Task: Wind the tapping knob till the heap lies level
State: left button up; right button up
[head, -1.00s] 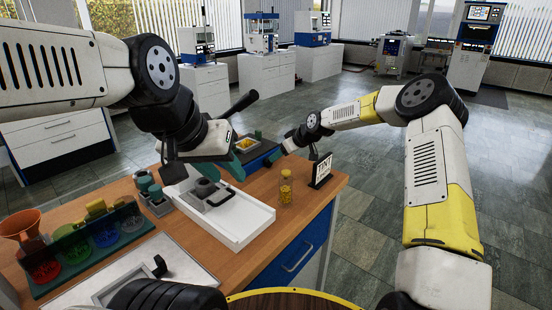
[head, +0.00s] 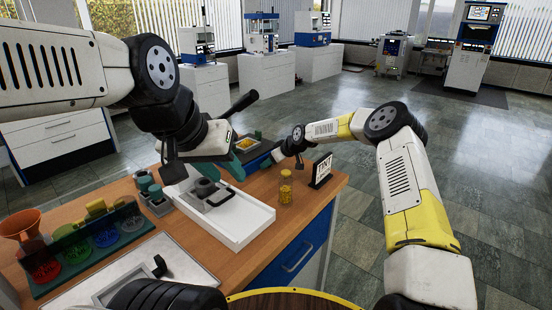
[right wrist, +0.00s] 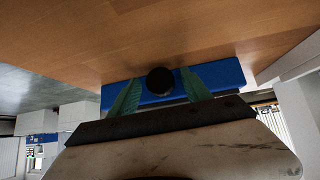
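The tapping knob (right wrist: 160,81) is a round black knob on a blue unit (right wrist: 225,76) in the right wrist view. My right gripper (right wrist: 160,78) has its two green fingers on either side of the knob, with visible gaps. In the head view the unit (head: 262,157) stands at the bench's far edge, and my right gripper (head: 275,156) is at its right end, hiding the knob. A yellow heap (head: 246,143) lies in a dark tray on it; its levelness is too small to tell. My left gripper (head: 236,168) hangs beside the unit; its finger gap is unclear.
A white tray (head: 245,232) with a grey metal piece (head: 207,190) lies in front. A jar of yellow grains (head: 286,188) and a sign (head: 321,170) stand right. Flasks with an orange funnel (head: 20,225) are at left.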

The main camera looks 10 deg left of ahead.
grip_shut()
jog(key=shift+w+d+m+g+y, duration=0.15)
jog(key=shift+m+g+y, duration=0.45)
jog(key=shift+g, duration=0.3)
jog(key=shift+o, duration=0.8)
grip_release()
jog(key=v, duration=0.7)
jog(key=shift+d+r, duration=0.25)
jog(key=shift+d, duration=0.05)
